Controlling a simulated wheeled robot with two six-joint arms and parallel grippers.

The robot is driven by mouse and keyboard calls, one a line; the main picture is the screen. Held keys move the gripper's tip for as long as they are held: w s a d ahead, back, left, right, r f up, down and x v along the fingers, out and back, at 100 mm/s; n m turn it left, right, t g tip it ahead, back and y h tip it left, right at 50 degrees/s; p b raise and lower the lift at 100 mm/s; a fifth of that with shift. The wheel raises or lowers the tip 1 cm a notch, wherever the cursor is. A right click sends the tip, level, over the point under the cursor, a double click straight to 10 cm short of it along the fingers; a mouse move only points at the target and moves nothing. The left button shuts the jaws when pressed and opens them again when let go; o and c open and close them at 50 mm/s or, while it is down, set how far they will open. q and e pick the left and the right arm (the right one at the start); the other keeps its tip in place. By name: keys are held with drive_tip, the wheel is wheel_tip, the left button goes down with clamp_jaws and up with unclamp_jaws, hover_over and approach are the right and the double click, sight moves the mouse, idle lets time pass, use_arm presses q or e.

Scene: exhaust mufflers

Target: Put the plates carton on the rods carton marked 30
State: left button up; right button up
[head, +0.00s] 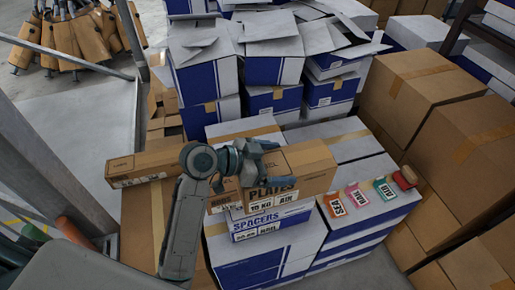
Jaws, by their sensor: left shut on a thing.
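A blue and white carton marked SPACERS (285,219) is directly below; I cannot tell whether the two touch. Another brown carton end (221,203) with a partly hidden label shows left of the plates carton. A long brown carton (150,166) lies further left, its label too small to read. I cannot tell which carton is the rods carton marked 30. My right gripper is out of view.
White-topped blue boxes (345,230) form the surface below, with coloured cards (357,195) and a red object (405,178) on the right. Blue and white boxes (273,70) are stacked behind. Large brown boxes (408,90) stand at right. A metal post (42,120) is at left.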

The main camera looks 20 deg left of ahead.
use_arm(q)
drive_tip(key=w+a+f+b, duration=0.4)
drive_tip(key=w+a, duration=0.3)
drive_tip(key=shift+w+a+f, duration=0.15)
drive_tip(key=shift+w+a, duration=0.05)
drive_tip(key=shift+w, duration=0.05)
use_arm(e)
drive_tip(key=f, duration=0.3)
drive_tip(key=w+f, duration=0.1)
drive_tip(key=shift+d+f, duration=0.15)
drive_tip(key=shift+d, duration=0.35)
use_arm(q)
drive_tip(key=o, duration=1.8)
drive_tip(key=shift+s+f, duration=0.1)
drive_tip(key=shift+f, duration=0.1)
drive_tip(key=shift+c, duration=0.2)
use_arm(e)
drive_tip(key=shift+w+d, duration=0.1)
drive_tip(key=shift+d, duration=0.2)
use_arm(q)
drive_tip(key=shift+r, duration=0.1)
